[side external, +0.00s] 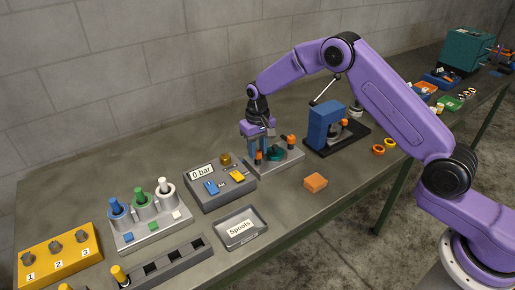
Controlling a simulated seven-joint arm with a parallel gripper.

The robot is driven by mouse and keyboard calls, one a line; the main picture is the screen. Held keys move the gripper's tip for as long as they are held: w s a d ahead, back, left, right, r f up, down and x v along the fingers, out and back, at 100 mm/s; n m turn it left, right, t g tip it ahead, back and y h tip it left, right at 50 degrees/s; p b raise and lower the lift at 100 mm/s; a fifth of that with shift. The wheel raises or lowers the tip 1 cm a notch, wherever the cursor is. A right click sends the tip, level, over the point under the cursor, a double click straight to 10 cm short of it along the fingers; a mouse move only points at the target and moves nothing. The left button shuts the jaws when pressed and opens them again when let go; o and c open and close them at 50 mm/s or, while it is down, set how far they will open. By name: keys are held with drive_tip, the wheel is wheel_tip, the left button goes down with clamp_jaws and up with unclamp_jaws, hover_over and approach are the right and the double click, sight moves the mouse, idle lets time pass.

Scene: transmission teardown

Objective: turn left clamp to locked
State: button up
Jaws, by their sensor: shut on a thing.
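The left clamp (259,155) is a small orange piece on the left side of a grey fixture (289,164) near the middle of the bench. A second orange clamp (291,140) stands at the right of the same fixture. A teal part (275,154) sits between the two clamps.
A blue press (322,125) on a black base stands close to the right. A grey box marked "0 bar" (219,192) is at the left. An orange block (316,182) lies in front, and a "Spools" tray (240,228) is at front left.

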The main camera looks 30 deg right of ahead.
sight(258, 151)
idle(0.3)
drive_tip(key=o, duration=1.1)
drive_tip(key=shift+c, duration=0.2)
drive_tip(key=shift+r, duration=0.1)
wheel_tip(258, 151, up, 17)
drive_tip(key=shift+r, duration=0.15)
drive_tip(key=s+a+r+n, duration=0.1)
drive_tip(key=s+a+n, duration=0.15)
drive_tip(key=s, duration=0.65)
drive_tip(key=s+a+r+n, duration=0.15)
drive_tip(key=s+n, duration=0.25)
drive_tip(key=s, duration=0.6)
drive_tip(key=s+d+f+n, duration=0.1)
drive_tip(key=s+d+n, duration=0.1)
drive_tip(key=s, duration=0.6)
drive_tip(key=s+d+f+n, duration=0.1)
drive_tip(key=s+d+n, duration=0.1)
drive_tip(key=s+d, duration=0.3)
drive_tip(key=s+d+f+n, duration=0.1)
drive_tip(key=s+d, duration=0.3)
drive_tip(key=s, duration=0.7)
drive_tip(key=shift+f+n, duration=0.4)
drive_tip(key=shift+n, duration=0.25)
